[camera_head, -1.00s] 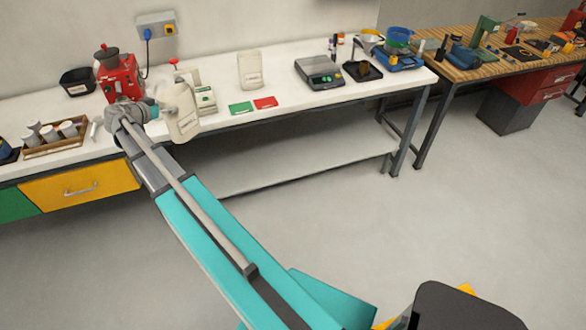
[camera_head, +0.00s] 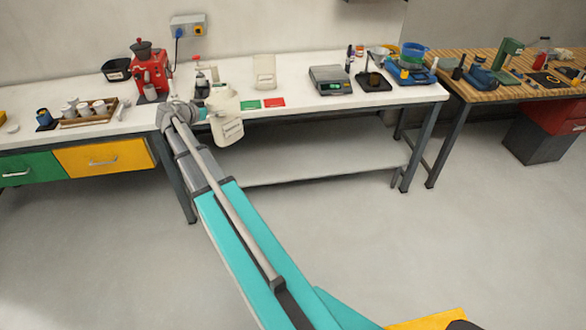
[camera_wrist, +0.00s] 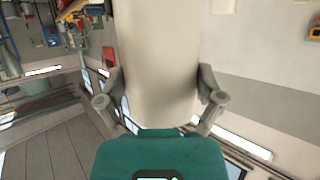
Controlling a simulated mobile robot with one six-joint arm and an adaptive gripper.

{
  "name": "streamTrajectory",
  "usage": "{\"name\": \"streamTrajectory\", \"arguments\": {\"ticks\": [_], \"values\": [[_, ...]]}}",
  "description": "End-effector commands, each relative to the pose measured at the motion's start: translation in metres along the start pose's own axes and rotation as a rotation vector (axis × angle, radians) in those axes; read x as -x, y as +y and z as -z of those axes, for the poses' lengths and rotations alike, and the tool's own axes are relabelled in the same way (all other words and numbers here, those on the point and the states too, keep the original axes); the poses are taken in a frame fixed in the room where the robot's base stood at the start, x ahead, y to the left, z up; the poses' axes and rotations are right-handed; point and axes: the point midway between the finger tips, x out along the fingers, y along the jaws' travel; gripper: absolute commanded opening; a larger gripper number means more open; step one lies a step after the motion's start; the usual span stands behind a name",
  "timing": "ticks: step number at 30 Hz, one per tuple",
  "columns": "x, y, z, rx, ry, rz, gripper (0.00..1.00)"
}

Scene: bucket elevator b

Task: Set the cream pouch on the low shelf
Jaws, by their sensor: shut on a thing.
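The cream pouch (camera_head: 227,118) hangs upright in my gripper (camera_head: 207,113), at the front edge of the white table. In the wrist view the pouch (camera_wrist: 162,60) fills the upper middle, with a finger of my gripper (camera_wrist: 160,95) pressed on each side. The low shelf (camera_head: 310,168) is the pale board under the white table. Its middle and right part look bare; my arm hides its left end. The pouch is above the shelf's height and apart from it.
The white tabletop (camera_head: 300,105) lies over the shelf. A scale (camera_head: 330,80) stands farther right. A table leg (camera_head: 418,150) bounds the shelf's right. The floor in front is clear.

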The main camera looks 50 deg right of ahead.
Motion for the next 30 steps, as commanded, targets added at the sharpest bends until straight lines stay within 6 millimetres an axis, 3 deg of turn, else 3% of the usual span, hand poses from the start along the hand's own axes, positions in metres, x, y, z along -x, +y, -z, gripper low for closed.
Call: {"name": "streamTrajectory", "arguments": {"ticks": [30], "values": [[-0.024,0.015,0.010,-0.013,0.000,-0.033,0.30]]}}
